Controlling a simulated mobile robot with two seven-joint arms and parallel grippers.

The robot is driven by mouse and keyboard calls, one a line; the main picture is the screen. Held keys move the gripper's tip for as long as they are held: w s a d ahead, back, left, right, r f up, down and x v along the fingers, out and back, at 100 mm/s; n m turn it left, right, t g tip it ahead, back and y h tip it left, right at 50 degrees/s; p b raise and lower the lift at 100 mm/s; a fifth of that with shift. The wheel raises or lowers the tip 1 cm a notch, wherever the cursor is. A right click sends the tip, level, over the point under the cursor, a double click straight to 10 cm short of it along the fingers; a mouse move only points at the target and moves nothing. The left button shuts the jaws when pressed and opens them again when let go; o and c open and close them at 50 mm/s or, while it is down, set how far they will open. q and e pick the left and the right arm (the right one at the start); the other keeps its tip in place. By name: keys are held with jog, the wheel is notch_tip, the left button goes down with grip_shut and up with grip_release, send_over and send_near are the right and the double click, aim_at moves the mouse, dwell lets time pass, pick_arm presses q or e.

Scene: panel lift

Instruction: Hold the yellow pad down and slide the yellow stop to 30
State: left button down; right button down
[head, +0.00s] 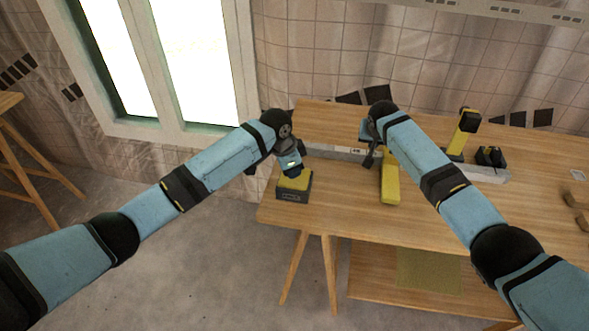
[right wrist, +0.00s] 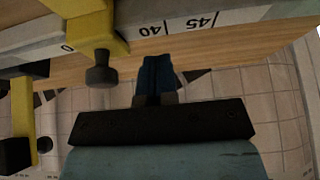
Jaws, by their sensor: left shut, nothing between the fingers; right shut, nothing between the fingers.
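The yellow pad (head: 294,181) sits on a dark box at the table's left front corner. My left gripper (head: 292,168) is shut and empty, pointing down at the pad; its tips meet the pad's top in the picture, but I cannot tell how far it is pressed. The yellow stop (head: 390,189) straddles the rail and reaches toward the table front; it also shows in the right wrist view (right wrist: 60,22) with a black knob (right wrist: 100,70). My right gripper (head: 370,157) is shut and empty. Its fingers (right wrist: 158,75) are beside the knob, with a gap.
A yellow post (head: 466,125) and black clamp (head: 490,156) stand farther right. Bare tabletop (head: 335,210) lies in front.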

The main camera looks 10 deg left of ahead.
pick_arm(q)
jog(key=shift+s+f, duration=0.1)
jog(key=shift+f, duration=0.1)
pick_arm(e)
notch_tip(320, 180, up, 7)
jog(key=shift+r, duration=0.15)
pick_arm(q)
jog(key=shift+r, duration=0.15)
dwell(0.3)
jog(key=shift+w+d+v, duration=0.1)
jog(key=shift+d+v, duration=0.1)
jog(key=shift+v, duration=0.7)
jog(key=shift+w+d+v, duration=0.1)
jog(key=shift+d+v, duration=0.05)
jog(key=shift+v, duration=0.75)
jog(key=shift+w+r, duration=0.15)
jog(key=shift+r, duration=2.6)
jog(key=shift+f, duration=0.1)
